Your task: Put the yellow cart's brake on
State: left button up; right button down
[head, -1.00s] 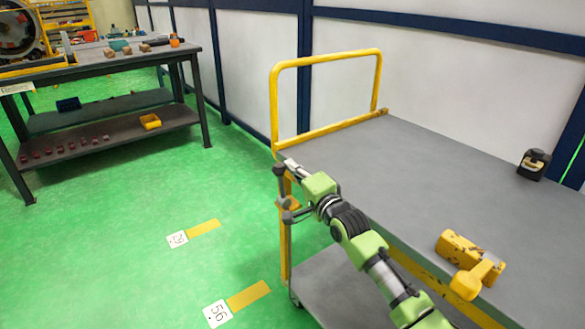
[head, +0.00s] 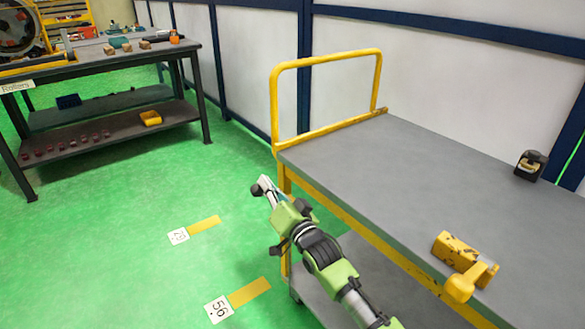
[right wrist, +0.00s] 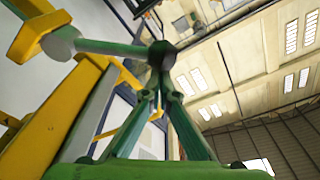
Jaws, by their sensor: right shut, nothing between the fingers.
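The yellow cart (head: 350,158) has a grey top, a yellow tube handle (head: 326,60) at its far end and a lower grey shelf. A yellow block (head: 456,250) with dark marks and a yellow lever-like piece (head: 461,288) sit at its near long edge; I cannot tell whether the piece is the brake. My right gripper (head: 262,187) is shut and empty, left of the cart's yellow corner post in the head view. My left gripper is out of view.
A black device (head: 531,165) stands on the cart top's far right. A dark workbench (head: 120,62) with parts stands at upper left. Floor labels (head: 218,310) lie left of the cart.

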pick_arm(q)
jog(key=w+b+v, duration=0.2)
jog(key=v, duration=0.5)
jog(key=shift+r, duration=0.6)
pick_arm(e)
jog(key=s+a+f+n+y, duration=0.1)
jog(key=s+a+f+n, duration=0.1)
jog(key=f+n, duration=0.3)
jog(key=shift+s+a+n+g, duration=0.3)
jog(key=shift+a+n, duration=0.4)
jog(key=shift+n, duration=0.4)
